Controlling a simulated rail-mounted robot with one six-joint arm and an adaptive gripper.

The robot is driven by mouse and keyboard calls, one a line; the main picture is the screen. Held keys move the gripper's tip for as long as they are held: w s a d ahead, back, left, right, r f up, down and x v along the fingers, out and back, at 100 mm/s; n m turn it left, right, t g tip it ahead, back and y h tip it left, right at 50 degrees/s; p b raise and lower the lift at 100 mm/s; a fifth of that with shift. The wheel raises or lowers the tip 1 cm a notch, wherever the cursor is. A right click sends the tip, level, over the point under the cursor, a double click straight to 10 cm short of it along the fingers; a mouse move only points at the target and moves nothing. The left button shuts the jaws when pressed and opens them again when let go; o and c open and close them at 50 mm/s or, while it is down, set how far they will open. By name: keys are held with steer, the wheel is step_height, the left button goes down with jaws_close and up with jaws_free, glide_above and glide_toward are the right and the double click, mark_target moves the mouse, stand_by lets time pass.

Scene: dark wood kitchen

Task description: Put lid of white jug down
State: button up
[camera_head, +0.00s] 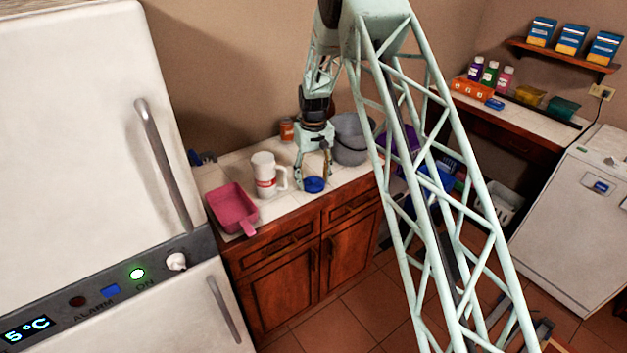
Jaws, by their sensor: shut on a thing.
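The white jug (266,174), with a handle and red marking, stands upright on the counter, left of my gripper. A round blue lid (314,185) is at the fingertips of my gripper (313,180), which points down and is shut on it. The lid is beside the jug, apart from it, near the counter's front edge. I cannot tell whether the lid touches the countertop.
A pink scoop-like pan (232,207) lies at the counter's left front, its handle over the edge. A grey bucket (351,140) stands right behind my gripper. A small orange-brown jar (287,131) is at the back.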

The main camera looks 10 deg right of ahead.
mark_target(314, 178)
steer(key=shift+f, duration=0.15)
steer(key=o, duration=0.7)
step_height(314, 178, up, 12)
stand_by(1.0)
steer(key=shift+r, duration=0.3)
stand_by(0.5)
